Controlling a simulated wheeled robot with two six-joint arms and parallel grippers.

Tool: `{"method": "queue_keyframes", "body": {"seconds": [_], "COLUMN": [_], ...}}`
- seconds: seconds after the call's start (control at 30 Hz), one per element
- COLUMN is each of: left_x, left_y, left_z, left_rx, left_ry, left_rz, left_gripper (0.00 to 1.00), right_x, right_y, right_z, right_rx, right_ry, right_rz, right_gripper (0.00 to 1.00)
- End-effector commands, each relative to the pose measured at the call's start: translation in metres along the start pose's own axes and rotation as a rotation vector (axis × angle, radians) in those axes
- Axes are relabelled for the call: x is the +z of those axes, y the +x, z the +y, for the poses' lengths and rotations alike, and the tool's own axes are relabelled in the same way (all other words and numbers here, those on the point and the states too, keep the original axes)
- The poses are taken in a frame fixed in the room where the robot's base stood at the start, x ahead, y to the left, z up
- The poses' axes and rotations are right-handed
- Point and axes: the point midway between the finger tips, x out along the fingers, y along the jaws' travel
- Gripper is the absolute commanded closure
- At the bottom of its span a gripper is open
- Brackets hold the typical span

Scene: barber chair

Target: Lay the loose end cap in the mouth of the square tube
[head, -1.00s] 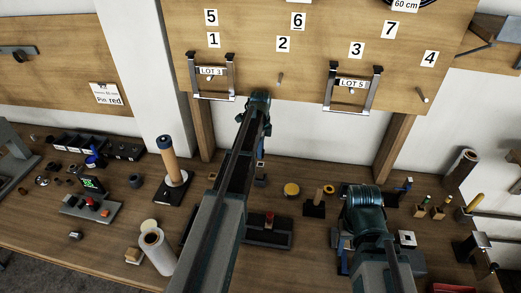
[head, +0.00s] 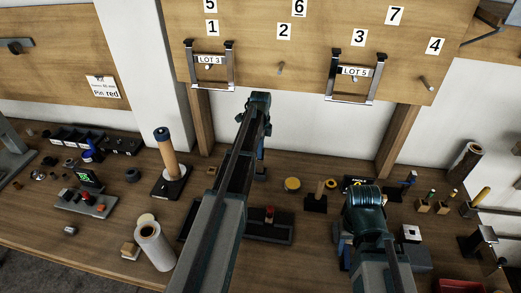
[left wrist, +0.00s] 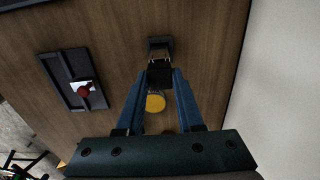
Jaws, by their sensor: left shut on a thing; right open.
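My left gripper (left wrist: 159,88) is shut on a small black block-like thing (left wrist: 159,75), which I take to be the end cap. It sits between the blue fingertips in the left wrist view. A dark squarish thing (left wrist: 160,43) lies just beyond it; I cannot tell if this is the tube or whether they touch. In the head view my left arm hides that spot. A pale square piece with a dark opening (head: 410,233) stands at the right of the bench; I cannot tell whether it is the square tube. My right gripper (head: 346,240) is open, mostly hidden behind its wrist.
A dark tray with a red knob (head: 269,222) lies near my left arm. A yellow disc (head: 292,184) and a wooden peg on a black base (head: 316,201) stand between the arms. A tall roll on a stand (head: 168,165) and a white roll (head: 154,246) are at left.

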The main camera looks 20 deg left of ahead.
Motion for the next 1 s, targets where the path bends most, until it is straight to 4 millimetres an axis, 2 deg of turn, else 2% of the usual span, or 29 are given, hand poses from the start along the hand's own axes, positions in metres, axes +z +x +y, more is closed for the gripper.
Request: {"method": "queue_keyframes", "body": {"seconds": [0.13, 0.17, 0.33, 0.73, 1.0], "left_x": [0.0, 0.0, 0.0, 0.0, 0.0], "left_y": [0.0, 0.0, 0.0, -0.003, -0.027], "left_z": [0.0, 0.0, 0.0, 0.0, 0.0], "left_rx": [0.0, 0.0, 0.0, 0.0, 0.0], "left_ry": [0.0, 0.0, 0.0, 0.0, 0.0], "left_rz": [0.0, 0.0, 0.0, 0.0, 0.0], "left_gripper": [1.0, 0.59, 0.29, 0.29, 0.29], "right_x": [0.0, 0.0, 0.0, 0.0, 0.002], "right_y": [0.0, 0.0, 0.0, -0.003, -0.027], "right_z": [0.0, 0.0, 0.0, 0.0, 0.003], "right_rx": [0.0, 0.0, 0.0, 0.0, 0.0], "right_ry": [0.0, 0.0, 0.0, 0.0, -0.001], "right_rz": [0.0, 0.0, 0.0, 0.0, 0.0], "right_gripper": [0.5, 0.5, 0.5, 0.5, 0.5]}}
